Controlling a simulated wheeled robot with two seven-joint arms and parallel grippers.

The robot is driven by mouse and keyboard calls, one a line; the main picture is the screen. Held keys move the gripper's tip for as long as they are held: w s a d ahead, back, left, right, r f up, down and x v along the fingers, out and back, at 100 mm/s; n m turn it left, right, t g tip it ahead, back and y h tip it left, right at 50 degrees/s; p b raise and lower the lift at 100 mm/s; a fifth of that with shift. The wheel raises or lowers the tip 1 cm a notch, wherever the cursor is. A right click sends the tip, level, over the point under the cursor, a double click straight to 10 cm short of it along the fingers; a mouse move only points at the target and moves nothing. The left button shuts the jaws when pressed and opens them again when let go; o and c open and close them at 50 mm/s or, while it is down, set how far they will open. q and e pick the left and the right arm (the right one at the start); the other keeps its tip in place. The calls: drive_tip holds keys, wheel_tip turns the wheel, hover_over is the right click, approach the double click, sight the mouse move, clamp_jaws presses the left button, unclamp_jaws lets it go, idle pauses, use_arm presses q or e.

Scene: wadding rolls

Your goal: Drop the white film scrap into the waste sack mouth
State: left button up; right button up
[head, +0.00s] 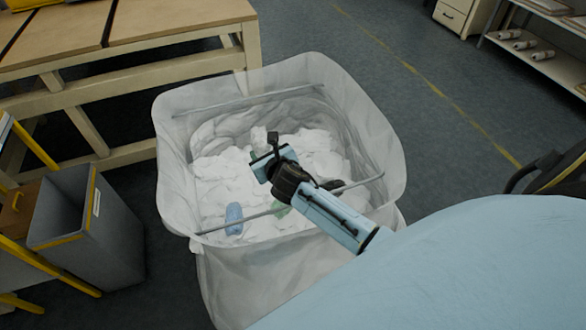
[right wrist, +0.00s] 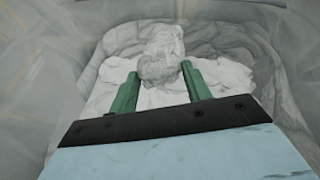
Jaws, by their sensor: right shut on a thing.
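The waste sack (head: 375,135) is a large translucent bag hung open on a metal frame, its mouth facing up. Its inner wall fills the sides of the right wrist view (right wrist: 285,75). My right gripper (head: 263,147) is over the sack mouth, pointing inward. In the right wrist view its green fingers (right wrist: 158,78) are shut on the crumpled white film scrap (right wrist: 162,52), which sticks out beyond the tips. In the head view the scrap (head: 258,136) is small and hard to tell from the white waste behind it. My left gripper is not in view.
White crumpled waste (head: 318,150) and a blue piece (head: 234,218) lie in the sack. Metal bars (head: 240,222) cross its mouth. A wooden-topped bench (head: 170,20) stands behind left, a grey bin (head: 90,225) at left. Open floor (head: 450,130) lies to the right.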

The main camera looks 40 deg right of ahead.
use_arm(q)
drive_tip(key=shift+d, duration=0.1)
use_arm(e)
drive_tip(key=o, duration=1)
drive_tip(key=shift+c, duration=0.2)
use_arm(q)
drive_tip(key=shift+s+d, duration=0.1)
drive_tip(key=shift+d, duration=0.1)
use_arm(e)
drive_tip(key=shift+o, duration=0.4)
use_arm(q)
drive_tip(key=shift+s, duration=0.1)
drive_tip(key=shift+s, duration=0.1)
use_arm(e)
drive_tip(key=shift+s, duration=0.1)
drive_tip(key=shift+s+r, duration=0.25)
drive_tip(key=shift+s, duration=0.05)
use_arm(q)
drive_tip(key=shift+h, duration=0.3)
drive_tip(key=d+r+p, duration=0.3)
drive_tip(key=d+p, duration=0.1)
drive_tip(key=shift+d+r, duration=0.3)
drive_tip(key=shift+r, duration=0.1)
use_arm(e)
drive_tip(key=v, duration=1.2)
drive_tip(key=shift+s, duration=0.25)
